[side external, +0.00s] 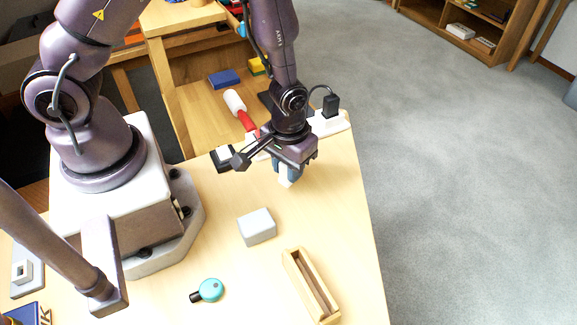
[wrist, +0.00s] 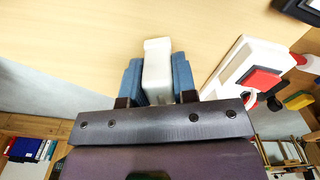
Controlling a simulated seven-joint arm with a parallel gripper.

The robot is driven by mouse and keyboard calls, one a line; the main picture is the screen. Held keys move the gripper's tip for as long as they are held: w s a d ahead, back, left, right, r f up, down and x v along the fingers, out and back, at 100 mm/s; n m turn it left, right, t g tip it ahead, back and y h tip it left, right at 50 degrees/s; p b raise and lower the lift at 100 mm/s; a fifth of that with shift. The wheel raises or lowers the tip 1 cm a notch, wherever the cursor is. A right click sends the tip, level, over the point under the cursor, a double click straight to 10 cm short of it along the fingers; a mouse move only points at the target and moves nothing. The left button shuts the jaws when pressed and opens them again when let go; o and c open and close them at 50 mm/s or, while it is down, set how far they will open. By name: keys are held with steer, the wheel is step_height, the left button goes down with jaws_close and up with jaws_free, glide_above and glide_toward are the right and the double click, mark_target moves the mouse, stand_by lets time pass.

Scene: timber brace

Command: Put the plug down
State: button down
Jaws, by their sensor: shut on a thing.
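The white plug (wrist: 157,72) is between the two blue fingers of my gripper (wrist: 158,82) in the wrist view, with its end sticking out past them. In the side view my gripper (side external: 287,174) points down over the far part of the table, and the plug's pale tip (side external: 284,182) shows below the fingers. I cannot tell whether the tip touches the table. A white power strip (wrist: 238,72) with a red switch lies just to the right in the wrist view; in the side view my gripper partly hides the strip (side external: 338,123).
A black plug (side external: 331,105) with a cable stands on the strip. A grey block (side external: 257,226), an open wooden tray (side external: 289,263) and a teal round object (side external: 210,290) are on the nearer table (side external: 345,215). Bare wood lies between my gripper and the block. The table's right edge is close.

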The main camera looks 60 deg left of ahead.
steer(key=shift+f, duration=0.2)
steer(key=shift+f, duration=0.15)
steer(key=shift+f, duration=0.15)
steer(key=c, duration=0.9)
jaws_free()
